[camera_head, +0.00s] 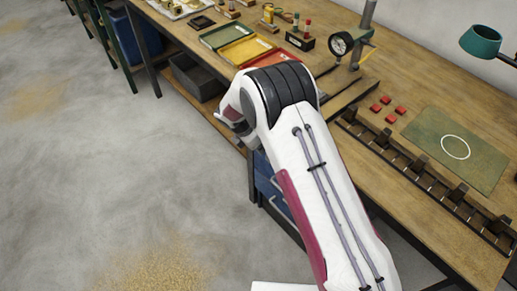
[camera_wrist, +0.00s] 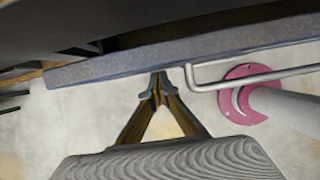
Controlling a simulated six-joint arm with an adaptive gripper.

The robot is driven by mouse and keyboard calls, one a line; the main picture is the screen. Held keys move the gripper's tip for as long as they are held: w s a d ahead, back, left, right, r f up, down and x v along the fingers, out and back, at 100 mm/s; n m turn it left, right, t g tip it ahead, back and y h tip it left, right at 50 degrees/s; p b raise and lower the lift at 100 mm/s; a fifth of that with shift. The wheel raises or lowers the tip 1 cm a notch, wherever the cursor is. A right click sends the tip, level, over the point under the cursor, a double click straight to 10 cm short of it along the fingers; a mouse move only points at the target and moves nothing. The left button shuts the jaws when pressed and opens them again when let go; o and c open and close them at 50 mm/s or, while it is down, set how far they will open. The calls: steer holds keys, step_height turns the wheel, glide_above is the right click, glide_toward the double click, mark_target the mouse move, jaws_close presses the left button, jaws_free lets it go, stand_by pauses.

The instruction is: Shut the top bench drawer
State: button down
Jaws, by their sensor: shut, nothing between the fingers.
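The bench drawers show as blue fronts (camera_head: 264,178) under the bench, left of my arm, which covers much of them. A metal bar handle (camera_head: 284,205) shows on a lower front. In the wrist view, the blue-grey edge of a drawer front (camera_wrist: 115,65) runs across the picture, with a bent metal handle (camera_wrist: 215,85) on its near side. My gripper (camera_wrist: 158,82) is shut and empty, its tips at or very near that front, just left of the handle; I cannot tell whether they touch. My gripper's tips are hidden in the head view. How far the top drawer stands out is also hidden.
The wooden bench (camera_head: 445,110) carries coloured trays (camera_head: 248,50), a dial gauge (camera_head: 340,45), red blocks (camera_head: 388,108), a slotted rail (camera_head: 430,180) and a green mat (camera_head: 455,150). A grey bin (camera_head: 195,75) sits below it. The floor (camera_head: 110,150) at left is clear.

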steer(key=shift+w, duration=0.1)
steer(key=shift+w+d, duration=1.4)
steer(key=shift+d, duration=0.1)
steer(key=shift+r, duration=0.1)
steer(key=shift+a, duration=0.1)
steer(key=s+a+r, duration=0.5)
steer(key=s+r, duration=0.1)
steer(key=r, duration=0.3)
steer(key=shift+a, duration=0.4)
